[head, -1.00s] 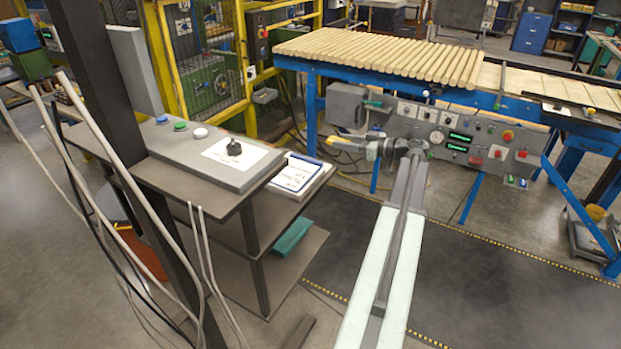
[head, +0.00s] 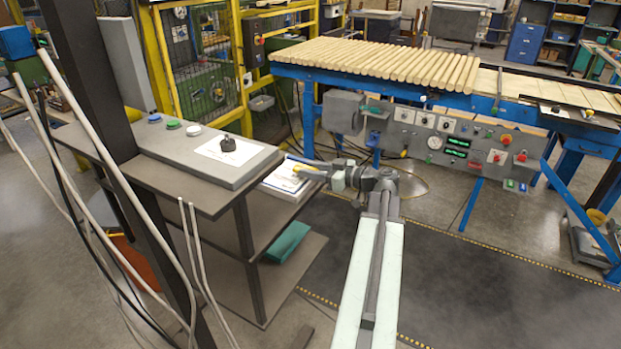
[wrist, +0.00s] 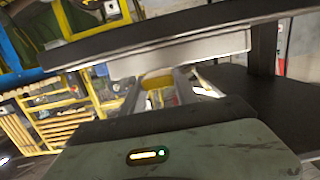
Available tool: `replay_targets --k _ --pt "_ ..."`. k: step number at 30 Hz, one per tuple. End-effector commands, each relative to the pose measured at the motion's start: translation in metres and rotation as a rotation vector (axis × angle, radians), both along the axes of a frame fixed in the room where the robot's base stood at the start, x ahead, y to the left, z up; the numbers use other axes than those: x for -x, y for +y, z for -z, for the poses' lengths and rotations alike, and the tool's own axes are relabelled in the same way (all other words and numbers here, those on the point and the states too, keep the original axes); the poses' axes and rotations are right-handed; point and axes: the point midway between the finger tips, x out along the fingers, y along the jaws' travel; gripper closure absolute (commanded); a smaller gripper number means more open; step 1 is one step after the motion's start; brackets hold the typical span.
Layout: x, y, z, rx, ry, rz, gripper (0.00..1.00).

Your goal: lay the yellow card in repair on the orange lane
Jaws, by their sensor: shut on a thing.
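My gripper (head: 306,166) is at the end of my outstretched arm, beside the right edge of the dark shelf unit. It is shut on a yellow piece, the yellow card (head: 312,174), seen small and nearly edge-on. The card also shows in the wrist view (wrist: 157,82) between the two fingers, under the edge of a dark shelf board. Any writing on it cannot be read. In the head view the gripper overlaps a white tray or paper stack (head: 288,183) on the middle shelf; whether they touch cannot be told. I cannot make out an orange lane.
The shelf unit's dark top (head: 205,198) carries a grey panel (head: 180,140) with buttons and a black knob. A teal item (head: 287,242) lies on its bottom shelf. A blue-framed conveyor bench (head: 375,68) holds wooden rods, with a control panel (head: 460,142). Dark floor lies to the right.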

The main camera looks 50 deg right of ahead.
Motion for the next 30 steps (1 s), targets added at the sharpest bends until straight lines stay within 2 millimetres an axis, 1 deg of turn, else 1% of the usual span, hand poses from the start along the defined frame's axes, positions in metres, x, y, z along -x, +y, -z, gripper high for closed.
replay_targets --k 5,15,16,18,26,28,30 --pt "0.000 0.000 -0.002 0.000 0.000 -0.001 1.00" --pt "0.000 0.000 0.009 0.000 0.000 -0.001 1.00" --pt "0.000 0.001 0.008 0.000 0.000 -0.001 0.59" --pt "0.000 0.001 0.007 0.000 0.000 -0.001 0.43" --pt "-0.001 0.001 0.007 0.000 0.000 -0.002 0.43" --pt "-0.001 0.001 0.004 0.000 0.000 -0.002 0.43" --pt "-0.001 0.001 -0.004 0.000 0.000 -0.002 0.43"
